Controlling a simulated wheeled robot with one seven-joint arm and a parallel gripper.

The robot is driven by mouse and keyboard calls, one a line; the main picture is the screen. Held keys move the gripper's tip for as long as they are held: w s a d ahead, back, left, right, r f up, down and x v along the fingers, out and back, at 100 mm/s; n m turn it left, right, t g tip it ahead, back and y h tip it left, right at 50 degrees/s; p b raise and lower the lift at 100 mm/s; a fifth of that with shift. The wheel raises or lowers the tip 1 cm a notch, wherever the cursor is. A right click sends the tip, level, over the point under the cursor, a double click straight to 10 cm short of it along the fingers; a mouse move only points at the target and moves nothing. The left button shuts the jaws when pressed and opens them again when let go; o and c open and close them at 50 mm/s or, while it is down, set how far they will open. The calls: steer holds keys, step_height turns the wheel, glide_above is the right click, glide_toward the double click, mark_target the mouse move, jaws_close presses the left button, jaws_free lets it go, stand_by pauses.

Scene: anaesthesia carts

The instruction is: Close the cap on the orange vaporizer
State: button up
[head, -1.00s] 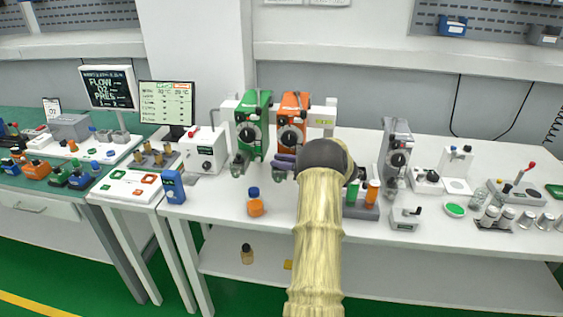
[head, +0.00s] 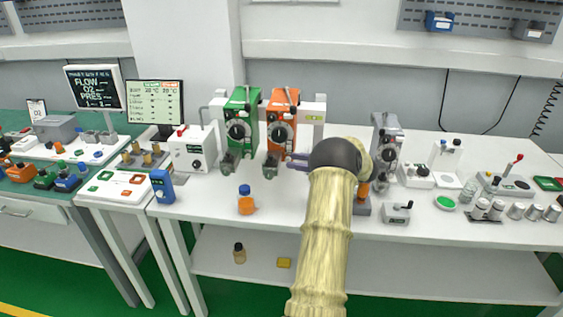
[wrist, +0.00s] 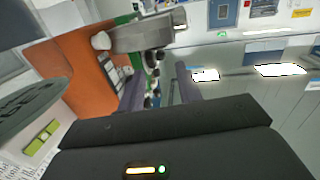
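The orange vaporizer (head: 281,124) stands upright on the bench beside the green vaporizer (head: 241,121). A grey filler part (head: 271,166) sticks out low on its front; I cannot make out whether its cap is open or closed. My gripper (head: 293,160) is just right of this filler, its purple-grey fingers pointing left, apparently without contact. In the wrist view the orange body (wrist: 78,75) and a grey block with a pale round knob (wrist: 140,34) lie beyond the fingers. My gripper (wrist: 160,88) shows there with its two fingers apart and nothing between them.
An orange bottle with a blue cap (head: 246,202) stands on the front left of the bench. A grey device (head: 386,150) stands to the right, and a small grey box (head: 397,213) near the front edge. My arm hides part of the bench.

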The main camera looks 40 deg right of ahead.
steer(key=v, duration=0.8)
steer(key=shift+s+d+b, duration=0.2)
steer(key=shift+s+b, duration=0.1)
steer(key=shift+b, duration=0.15)
steer(key=shift+w+a, duration=0.1)
steer(key=shift+w, duration=0.05)
